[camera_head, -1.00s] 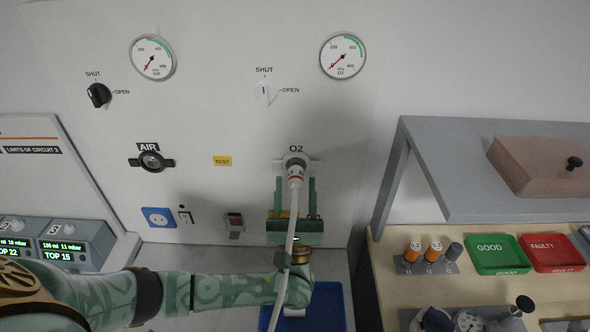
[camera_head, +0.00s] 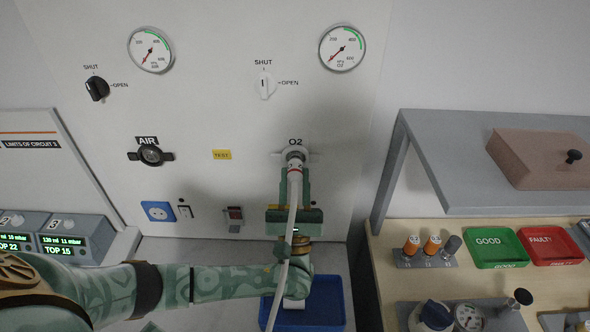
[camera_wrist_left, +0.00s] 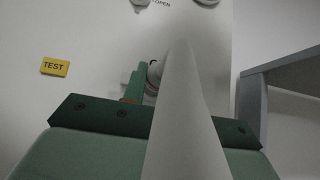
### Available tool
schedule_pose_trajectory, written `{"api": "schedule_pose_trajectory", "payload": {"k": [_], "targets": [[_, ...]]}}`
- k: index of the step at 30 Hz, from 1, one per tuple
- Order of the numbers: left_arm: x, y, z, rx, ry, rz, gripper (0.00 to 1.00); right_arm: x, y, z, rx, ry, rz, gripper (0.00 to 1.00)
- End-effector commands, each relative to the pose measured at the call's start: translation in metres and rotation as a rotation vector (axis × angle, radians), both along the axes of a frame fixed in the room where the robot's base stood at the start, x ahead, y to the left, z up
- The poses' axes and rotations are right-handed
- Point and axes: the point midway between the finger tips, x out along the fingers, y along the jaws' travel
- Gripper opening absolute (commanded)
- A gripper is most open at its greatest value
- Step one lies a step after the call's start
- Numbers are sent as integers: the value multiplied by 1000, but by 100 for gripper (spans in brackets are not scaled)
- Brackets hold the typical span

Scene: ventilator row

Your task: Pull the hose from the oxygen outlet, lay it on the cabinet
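The white hose (camera_head: 291,235) hangs from the O2 outlet (camera_head: 294,153) on the wall panel. Its plug (camera_head: 296,165), with a red ring, sits in the outlet. My left gripper (camera_head: 296,178) points up at the outlet, its two green fingers on either side of the plug and apparently shut on it. In the left wrist view the hose (camera_wrist_left: 182,125) runs large across the middle, hiding one finger; the other finger (camera_wrist_left: 134,85) is beside the plug. The grey cabinet top (camera_head: 230,255) lies below the panel. My right gripper is not in view.
A blue tray (camera_head: 325,310) lies on the cabinet below my left wrist. To the right are a grey shelf (camera_head: 470,190) and a bench with a green GOOD tray (camera_head: 495,255) and red FAULTY tray (camera_head: 550,250). Ventilator displays (camera_head: 65,245) stand at left.

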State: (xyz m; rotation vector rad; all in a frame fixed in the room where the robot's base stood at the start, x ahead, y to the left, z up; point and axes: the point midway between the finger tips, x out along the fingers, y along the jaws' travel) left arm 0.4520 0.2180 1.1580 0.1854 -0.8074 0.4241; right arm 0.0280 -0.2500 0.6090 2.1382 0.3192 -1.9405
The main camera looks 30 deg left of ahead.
Motion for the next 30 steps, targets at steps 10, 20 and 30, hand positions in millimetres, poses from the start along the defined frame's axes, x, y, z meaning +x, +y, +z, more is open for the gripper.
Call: {"api": "schedule_pose_trajectory", "payload": {"k": [10,20,30], "targets": [[-2,-1,0,0,-1,0,0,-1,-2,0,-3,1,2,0],[-6,-3,0,0,0,0,0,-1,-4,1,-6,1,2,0],[-11,-5,0,0,0,0,0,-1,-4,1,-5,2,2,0]]}}
